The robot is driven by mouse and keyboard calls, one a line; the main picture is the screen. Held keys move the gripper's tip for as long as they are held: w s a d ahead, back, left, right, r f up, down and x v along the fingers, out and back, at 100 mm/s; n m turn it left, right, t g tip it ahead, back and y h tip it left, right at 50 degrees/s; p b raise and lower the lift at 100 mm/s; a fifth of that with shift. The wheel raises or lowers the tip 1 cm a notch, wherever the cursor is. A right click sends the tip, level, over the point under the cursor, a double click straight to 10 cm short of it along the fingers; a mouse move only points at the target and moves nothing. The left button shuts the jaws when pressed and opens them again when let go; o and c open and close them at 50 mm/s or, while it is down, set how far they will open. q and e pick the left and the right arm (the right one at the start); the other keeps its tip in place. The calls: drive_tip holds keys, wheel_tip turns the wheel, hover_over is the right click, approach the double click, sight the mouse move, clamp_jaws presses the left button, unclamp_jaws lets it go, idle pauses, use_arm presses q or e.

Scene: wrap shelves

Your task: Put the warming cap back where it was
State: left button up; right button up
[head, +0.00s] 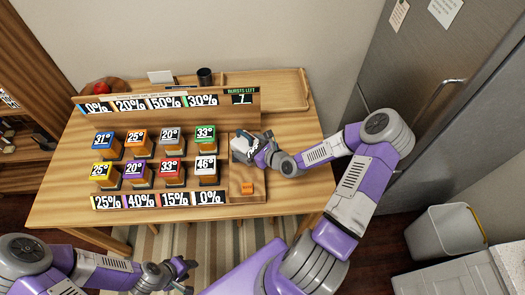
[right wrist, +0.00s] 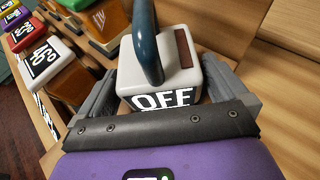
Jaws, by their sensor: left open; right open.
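The warming cap (head: 241,146) looks to be the white block with a dark curved handle and an "OFF" label. It sits at the right end of the wooden stand, right of the block rows. In the right wrist view the cap (right wrist: 160,92) is between the fingers of my right gripper (right wrist: 166,90), which is open around it. In the head view my right gripper (head: 262,152) is at the cap's right side. Whether the fingers touch it I cannot tell. My left gripper (head: 184,275) is open and empty, in front of the table.
Two rows of wooden blocks with coloured numbered tops, such as the white "46°" block (head: 206,170), stand left of the cap. Percentage labels line both rows. A "bursts left 7" sign (head: 243,96) stands behind.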

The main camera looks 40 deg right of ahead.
drive_tip(key=p+v, duration=0.2)
drive_tip(key=v, duration=0.7)
drive_tip(key=shift+s, duration=0.3)
